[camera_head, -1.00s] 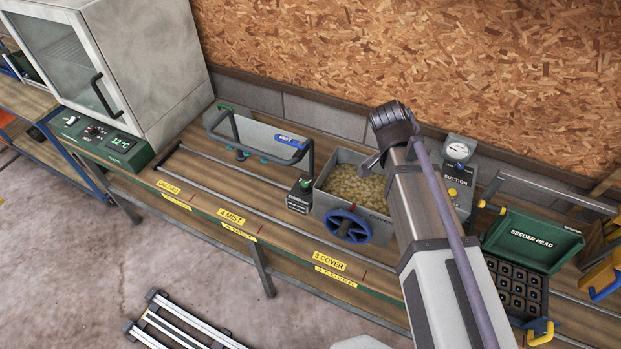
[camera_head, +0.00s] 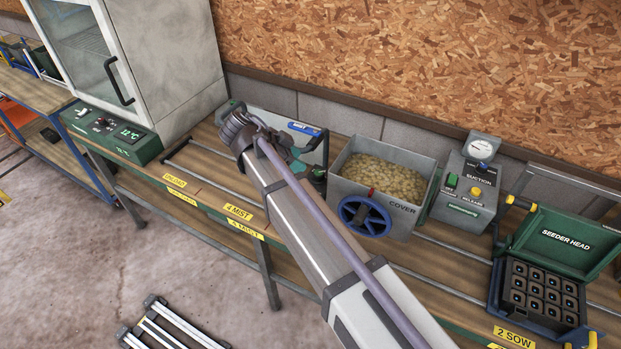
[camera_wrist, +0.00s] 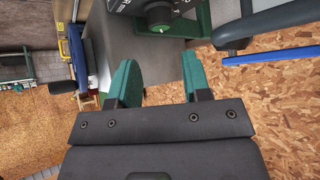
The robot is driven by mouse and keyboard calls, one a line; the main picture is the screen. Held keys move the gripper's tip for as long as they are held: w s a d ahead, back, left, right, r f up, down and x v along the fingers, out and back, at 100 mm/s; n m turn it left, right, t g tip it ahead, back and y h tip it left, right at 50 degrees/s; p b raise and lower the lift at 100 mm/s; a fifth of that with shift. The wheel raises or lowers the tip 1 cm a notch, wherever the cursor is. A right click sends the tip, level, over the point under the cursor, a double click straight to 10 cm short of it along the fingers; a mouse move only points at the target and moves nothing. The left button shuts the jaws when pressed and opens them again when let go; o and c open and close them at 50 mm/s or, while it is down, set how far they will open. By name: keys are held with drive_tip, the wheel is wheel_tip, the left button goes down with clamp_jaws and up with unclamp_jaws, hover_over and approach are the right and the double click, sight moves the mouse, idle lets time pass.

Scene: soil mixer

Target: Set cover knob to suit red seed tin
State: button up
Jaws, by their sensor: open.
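The COVER hopper (camera_head: 400,220) is a grey bin full of tan granules, with a blue handwheel (camera_head: 365,216) on its front. In the wrist view a round dark knob (camera_wrist: 158,17) with a green pointer mark sits on a dark box with white lettering, cut off at the top edge. The lettering is too cropped to read. My gripper (camera_wrist: 160,64) has two green fingers, open and empty, with the knob ahead of the gap and apart from them. In the head view my arm hides most of the knob box. No red seed tin shows.
The mist frame with its blue label (camera_head: 303,128) stands left of the hopper, close to my gripper. A suction box (camera_head: 466,190) and the green seeder head (camera_head: 565,240) stand to the right. Rails run along the bench. A grey cabinet (camera_head: 150,65) stands at the left.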

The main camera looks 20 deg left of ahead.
sight(318, 173)
drive_tip(key=b+x, duration=0.4)
drive_tip(key=x, duration=0.4)
drive_tip(key=shift+s+a+f+b, duration=0.15)
drive_tip(key=shift+b, duration=0.2)
drive_tip(key=shift+w+d+f, duration=0.1)
drive_tip(key=shift+w+d, duration=0.1)
drive_tip(key=shift+d, duration=0.05)
drive_tip(key=c, duration=0.5)
drive_tip(key=shift+c, duration=0.2)
